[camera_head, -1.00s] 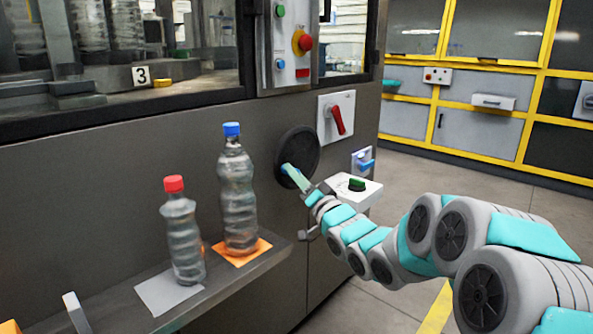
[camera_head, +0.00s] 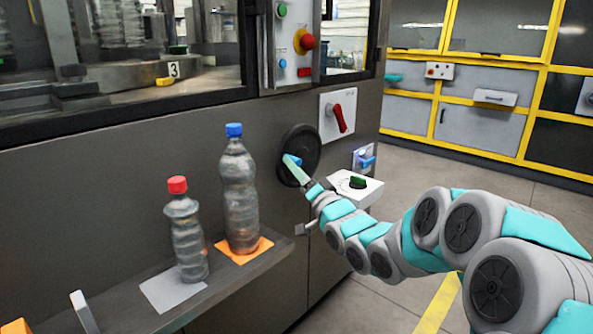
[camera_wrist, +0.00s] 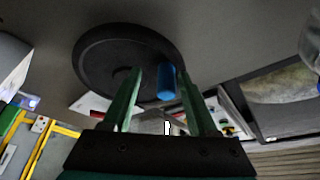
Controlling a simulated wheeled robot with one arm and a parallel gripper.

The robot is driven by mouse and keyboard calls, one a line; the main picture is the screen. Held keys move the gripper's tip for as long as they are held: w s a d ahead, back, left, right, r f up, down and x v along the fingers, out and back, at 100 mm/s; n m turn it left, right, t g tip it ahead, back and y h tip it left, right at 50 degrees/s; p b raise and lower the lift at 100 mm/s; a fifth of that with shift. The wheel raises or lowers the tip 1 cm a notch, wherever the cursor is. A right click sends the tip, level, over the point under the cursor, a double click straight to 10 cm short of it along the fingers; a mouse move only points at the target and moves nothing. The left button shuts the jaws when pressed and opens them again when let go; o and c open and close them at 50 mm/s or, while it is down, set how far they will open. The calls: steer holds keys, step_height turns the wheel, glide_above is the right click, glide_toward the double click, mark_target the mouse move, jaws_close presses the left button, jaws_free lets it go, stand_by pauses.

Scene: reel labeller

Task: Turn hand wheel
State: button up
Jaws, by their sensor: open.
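The hand wheel is a black disc (camera_head: 303,146) on the grey machine front, and it fills the upper middle of the wrist view (camera_wrist: 105,58). Its blue handle knob shows in the wrist view (camera_wrist: 167,82), between the two green fingers and nearer the right one. In the head view the blue knob (camera_head: 292,160) is partly covered by a finger. My gripper (camera_head: 298,170) is at the wheel's lower left face. In the wrist view my gripper (camera_wrist: 155,78) is open, with a gap between the knob and the left finger. Contact with the right finger is unclear.
A red rotary switch (camera_head: 339,118) is right of the wheel, and a white box with a green knob (camera_head: 357,184) is below right. A red-capped bottle (camera_head: 186,232) and a blue-capped bottle (camera_head: 238,195) stand on a shelf (camera_head: 220,275) at left.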

steer(key=shift+s+d, duration=0.1)
steer(key=v, duration=0.7)
steer(key=shift+s+b, duration=0.25)
steer(key=shift+b, duration=0.15)
steer(key=shift+d+f, duration=0.1)
steer(key=shift+d, duration=0.05)
